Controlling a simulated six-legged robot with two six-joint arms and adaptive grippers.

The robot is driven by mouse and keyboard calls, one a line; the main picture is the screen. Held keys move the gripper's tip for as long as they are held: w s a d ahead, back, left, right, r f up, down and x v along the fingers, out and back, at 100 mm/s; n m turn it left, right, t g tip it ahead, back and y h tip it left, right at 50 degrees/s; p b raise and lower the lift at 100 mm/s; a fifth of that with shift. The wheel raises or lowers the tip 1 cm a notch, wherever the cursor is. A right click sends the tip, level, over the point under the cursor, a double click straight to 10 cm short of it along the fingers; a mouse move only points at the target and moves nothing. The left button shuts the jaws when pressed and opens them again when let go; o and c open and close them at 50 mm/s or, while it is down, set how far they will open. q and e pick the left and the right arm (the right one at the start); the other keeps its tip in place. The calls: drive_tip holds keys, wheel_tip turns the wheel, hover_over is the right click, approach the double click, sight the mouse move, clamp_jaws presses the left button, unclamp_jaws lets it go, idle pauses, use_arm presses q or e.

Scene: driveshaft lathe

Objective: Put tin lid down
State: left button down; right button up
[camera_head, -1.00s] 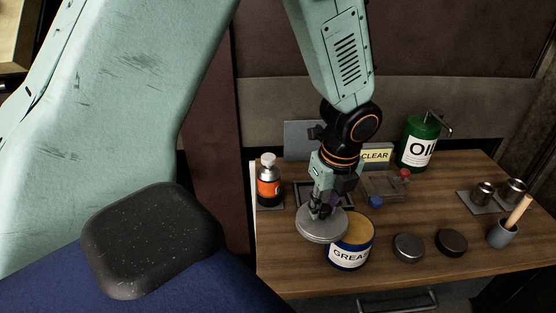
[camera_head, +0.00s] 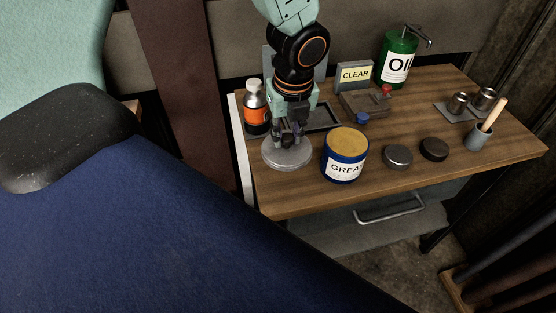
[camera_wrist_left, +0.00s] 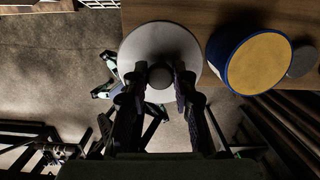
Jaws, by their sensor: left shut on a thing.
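My left gripper (camera_head: 288,138) is shut on the knob of the round grey tin lid (camera_head: 284,158), fingers pointing down. The lid lies flat at the left front part of the wooden bench, left of the open blue grease tin (camera_head: 345,168). I cannot tell for sure whether it touches the bench top. In the left wrist view the lid (camera_wrist_left: 160,42) shows as a pale disc with its knob between the fingers (camera_wrist_left: 160,76), and the grease tin (camera_wrist_left: 258,62) with yellow grease stands beside it. My right gripper is not in view.
Two dark round lids (camera_head: 397,156) (camera_head: 434,149) lie right of the tin. The bench's front right is clear.

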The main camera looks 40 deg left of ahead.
sight(286, 147)
use_arm(q)
drive_tip(key=shift+d, duration=0.1)
drive_tip(key=shift+s+f+m, duration=0.1)
drive_tip(key=shift+m, duration=0.2)
drive_tip(key=f, duration=0.2)
drive_tip(key=f+b, duration=0.1)
drive_tip(key=f, duration=0.1)
drive_tip(key=f+b, duration=0.1)
drive_tip(key=shift+a+f, duration=0.3)
drive_tip(key=shift+f, duration=0.1)
drive_tip(key=shift+w+d+f+b, duration=0.25)
drive_tip(key=shift+w+f+b, duration=0.05)
drive_tip(key=shift+f, duration=0.1)
drive_tip(key=f, duration=0.1)
drive_tip(key=f+b, duration=0.1)
drive_tip(key=f, duration=0.1)
drive_tip(key=shift+s+a+b, duration=0.15)
drive_tip(key=shift+s+b, duration=0.15)
drive_tip(key=shift+f, duration=0.2)
drive_tip(key=shift+w, duration=0.25)
drive_tip(key=shift+s+f, duration=0.1)
